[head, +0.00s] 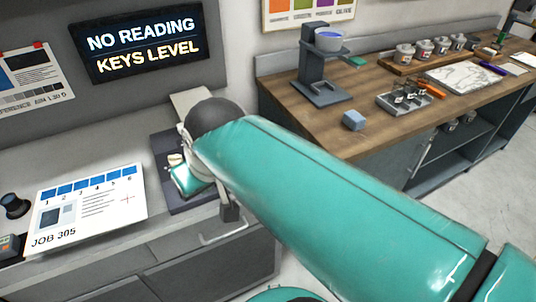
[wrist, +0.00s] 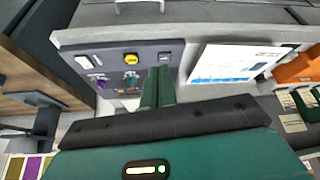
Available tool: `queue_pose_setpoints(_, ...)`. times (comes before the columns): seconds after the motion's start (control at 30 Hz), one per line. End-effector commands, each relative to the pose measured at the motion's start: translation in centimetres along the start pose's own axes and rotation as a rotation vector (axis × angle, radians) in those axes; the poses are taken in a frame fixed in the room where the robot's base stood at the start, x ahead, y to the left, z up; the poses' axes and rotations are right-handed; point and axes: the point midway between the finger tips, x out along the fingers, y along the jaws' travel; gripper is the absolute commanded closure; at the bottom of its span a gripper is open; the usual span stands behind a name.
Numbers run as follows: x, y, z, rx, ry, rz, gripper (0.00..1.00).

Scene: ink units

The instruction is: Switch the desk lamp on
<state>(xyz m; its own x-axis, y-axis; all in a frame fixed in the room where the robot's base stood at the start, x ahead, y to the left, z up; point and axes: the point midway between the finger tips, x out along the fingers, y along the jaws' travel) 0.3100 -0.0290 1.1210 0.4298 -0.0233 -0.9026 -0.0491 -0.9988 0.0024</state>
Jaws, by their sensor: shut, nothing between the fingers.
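I cannot make out a desk lamp for certain in either view. In the head view my arm covers much of the panel (head: 180,206) and hides the fingertips.
A JOB 305 sheet (head: 88,208) lies left of the panel, with a dark knob (head: 14,205) beyond it. A wall display (head: 142,40) reads "NO READING KEYS LEVEL". The wooden bench (head: 300,108) at right holds a stand (head: 316,70), a blue block (head: 353,120), a metal rack (head: 405,102) and several jars.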

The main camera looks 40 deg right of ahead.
Motion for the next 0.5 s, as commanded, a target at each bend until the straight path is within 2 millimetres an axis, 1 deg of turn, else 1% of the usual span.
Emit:
queue_pose_setpoints(0.03, 0.3, 1.9, -1.3, 0.031, -0.024, 0.014, 1.00)
queue_pose_setpoints(0.07, 0.5, 3.1, -2.1, 0.044, -0.039, 0.020, 1.00)
queue_pose_setpoints(0.1, 0.8, 4.9, -3.0, 0.064, -0.060, 0.029, 1.00)
queue_pose_setpoints(0.17, 1.2, 7.8, -4.4, 0.097, -0.087, 0.041, 1.00)
queue_pose_setpoints(0.2, 1.6, 9.8, -5.1, 0.117, -0.107, 0.048, 1.00)
queue_pose_setpoints(0.23, 1.8, 11.4, -5.5, 0.131, -0.121, 0.053, 1.00)
queue_pose_setpoints(0.27, 2.1, 12.9, -5.9, 0.145, -0.132, 0.058, 1.00)
queue_pose_setpoints(0.3, 2.4, 14.9, -6.2, 0.162, -0.148, 0.063, 1.00)
queue_pose_setpoints(0.4, 3.1, 19.1, -6.7, 0.196, -0.180, 0.071, 1.00)
queue_pose_setpoints(0.5, 3.5, 21.8, -6.7, 0.218, -0.199, 0.075, 1.00)
